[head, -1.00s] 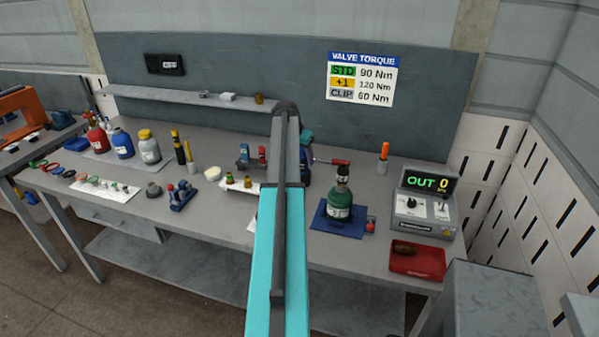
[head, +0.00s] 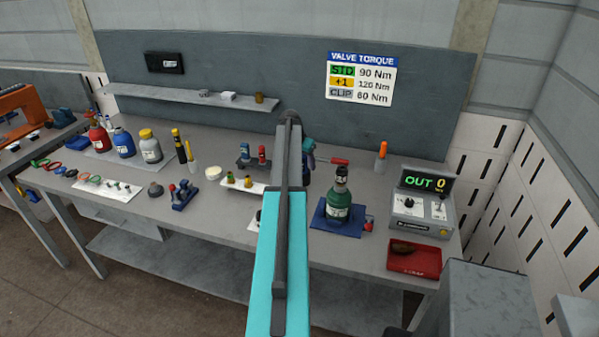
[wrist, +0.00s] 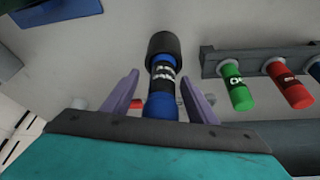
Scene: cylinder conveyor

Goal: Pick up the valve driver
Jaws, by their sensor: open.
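The valve driver, which I take to be the blue tool with a black head and a black-and-white label band (wrist: 161,105), is in the middle of the wrist view. My gripper (wrist: 159,74) is open, with one purple finger on each side of the tool. Gaps show between fingers and tool, and I see no firm contact. The lower end of the tool is hidden behind the gripper body. In the head view my arm covers the gripper; a blue-teal piece, possibly the tool, shows just right of the arm.
A rack with a green cylinder (wrist: 236,93) and a red one (wrist: 288,84) is close on the right in the wrist view. A green bottle (head: 338,200) stands on a blue mat (head: 324,229). A torque box (head: 421,212) reads OUT 0, behind a red tray (head: 425,262).

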